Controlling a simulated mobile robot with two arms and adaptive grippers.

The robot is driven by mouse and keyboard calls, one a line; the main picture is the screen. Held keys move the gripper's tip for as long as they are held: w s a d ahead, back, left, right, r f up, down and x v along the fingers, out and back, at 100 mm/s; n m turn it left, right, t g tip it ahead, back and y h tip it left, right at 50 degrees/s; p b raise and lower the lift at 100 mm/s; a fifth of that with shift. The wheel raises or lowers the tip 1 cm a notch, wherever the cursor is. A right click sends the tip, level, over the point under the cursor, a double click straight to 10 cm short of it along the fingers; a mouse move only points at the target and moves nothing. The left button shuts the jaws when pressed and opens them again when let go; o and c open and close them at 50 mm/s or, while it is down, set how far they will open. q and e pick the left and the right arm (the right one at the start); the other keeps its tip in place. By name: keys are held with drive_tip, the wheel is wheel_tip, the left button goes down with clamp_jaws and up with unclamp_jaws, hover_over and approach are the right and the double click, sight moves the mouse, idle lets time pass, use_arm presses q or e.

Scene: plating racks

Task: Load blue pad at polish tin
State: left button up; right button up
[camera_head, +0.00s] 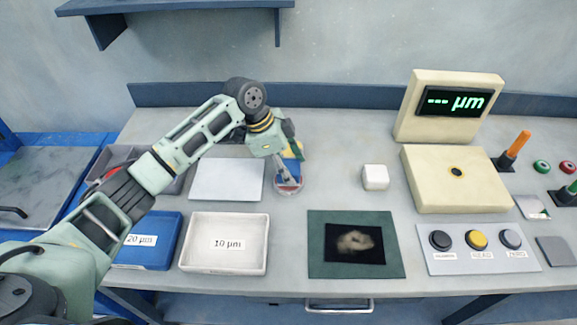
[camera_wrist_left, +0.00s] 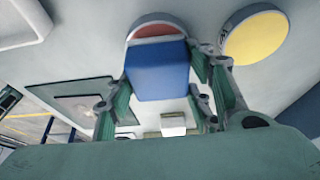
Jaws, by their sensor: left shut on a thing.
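My left gripper (camera_head: 288,152) reaches over the table and is shut on a blue pad (camera_head: 291,169). In the left wrist view the blue pad (camera_wrist_left: 157,72) sits between the green fingers (camera_wrist_left: 157,90). A round tin with red content (camera_head: 289,187) is at the pad's lower end; the tin also shows in the left wrist view (camera_wrist_left: 154,29), partly hidden by the pad. I cannot tell whether pad and tin touch. A second round tin, with yellow content (camera_wrist_left: 256,37), stands beside it. My right gripper is not in view.
A white "10 µm" tray (camera_head: 224,260) and a blue "20 µm" tray (camera_head: 145,256) lie front left, a pale plate (camera_head: 227,178) behind. A white block (camera_head: 375,177), a green mat with black centre (camera_head: 319,263) and a beige gauge (camera_head: 452,180) stand to the right.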

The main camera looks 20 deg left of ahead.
sight(288, 166)
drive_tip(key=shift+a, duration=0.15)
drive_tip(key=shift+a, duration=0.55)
use_arm(q)
drive_tip(key=shift+f, duration=0.5)
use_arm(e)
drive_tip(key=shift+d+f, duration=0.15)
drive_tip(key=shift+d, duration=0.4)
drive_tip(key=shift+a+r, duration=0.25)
use_arm(q)
drive_tip(key=shift+s+f, duration=0.1)
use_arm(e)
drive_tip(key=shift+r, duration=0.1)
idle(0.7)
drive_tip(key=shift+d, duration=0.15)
use_arm(q)
drive_tip(key=shift+r+p, duration=0.55)
drive_tip(key=shift+p, duration=0.2)
wheel_tip(288, 166, up, 6)
drive_tip(key=p, duration=0.6)
drive_tip(key=shift+r, duration=0.1)
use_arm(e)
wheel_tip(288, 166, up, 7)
